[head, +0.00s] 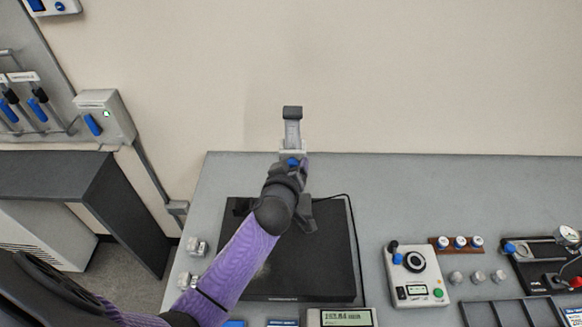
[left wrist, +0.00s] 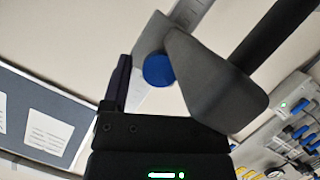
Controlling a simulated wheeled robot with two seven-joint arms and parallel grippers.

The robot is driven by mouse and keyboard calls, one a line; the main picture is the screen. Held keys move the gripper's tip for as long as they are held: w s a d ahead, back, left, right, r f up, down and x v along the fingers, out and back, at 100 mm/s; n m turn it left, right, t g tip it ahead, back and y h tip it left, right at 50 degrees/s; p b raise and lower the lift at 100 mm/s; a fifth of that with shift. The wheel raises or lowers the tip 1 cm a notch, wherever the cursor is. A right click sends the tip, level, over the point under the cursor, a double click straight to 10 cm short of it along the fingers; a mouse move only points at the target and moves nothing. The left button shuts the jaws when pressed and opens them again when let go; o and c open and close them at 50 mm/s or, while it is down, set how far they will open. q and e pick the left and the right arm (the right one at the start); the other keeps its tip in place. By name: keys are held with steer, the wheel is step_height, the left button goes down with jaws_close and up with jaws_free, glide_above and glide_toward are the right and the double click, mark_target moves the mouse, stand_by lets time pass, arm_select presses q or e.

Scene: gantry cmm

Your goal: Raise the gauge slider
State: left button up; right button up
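A height gauge stands on a black plate (head: 320,270) in the head view. Its pale column (head: 292,132) has a dark cap (head: 292,112). The light grey gauge slider (head: 290,155) with a blue knob sits low on the column. My left gripper (head: 296,169) is at the slider, and my wrist hides much of the gauge. In the left wrist view, one dark finger (left wrist: 118,85) stands left of the blue knob (left wrist: 158,69). A dark grey block covers the other side, so the grip is unclear. My right gripper is not in view.
A control box (head: 416,274) with a joystick, small knobs (head: 459,242) and a dial gauge fixture (head: 545,262) stand to the right. A display (head: 346,317) is at the front. A cable runs along the plate's right edge. The back right tabletop is clear.

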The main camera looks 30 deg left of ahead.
arm_select(q)
steer(key=shift+o, duration=0.2)
steer(key=v, duration=1)
steer(key=shift+p, duration=0.35)
